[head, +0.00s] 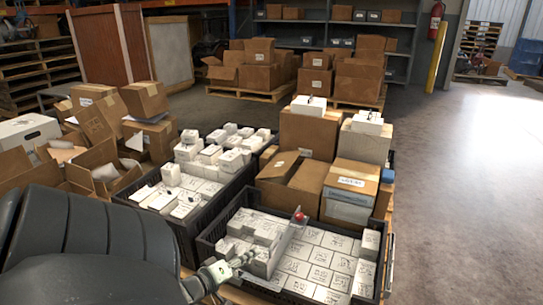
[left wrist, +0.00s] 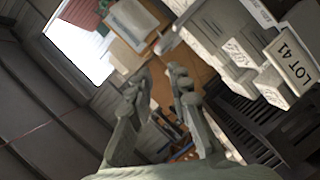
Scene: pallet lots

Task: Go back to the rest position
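My left gripper (head: 236,264) is at the near left corner of the front black crate (head: 205,249), in front of the white boxes in the head view. My dark arm fills the lower left. In the left wrist view, the two fingers of this gripper (left wrist: 160,70) stand apart with nothing between them, so it is open and empty. Whether it touches the crate or a box is unclear. My right gripper is in neither view.
White boxes (head: 325,255) fill the front crate. A red ball-like thing (head: 299,215) shows above it. A second black crate (head: 186,238) stands behind left. Cardboard boxes (head: 308,134) stand behind and at left. Clear floor (head: 460,190) lies right. A box reads "LOT 41" (left wrist: 293,62).

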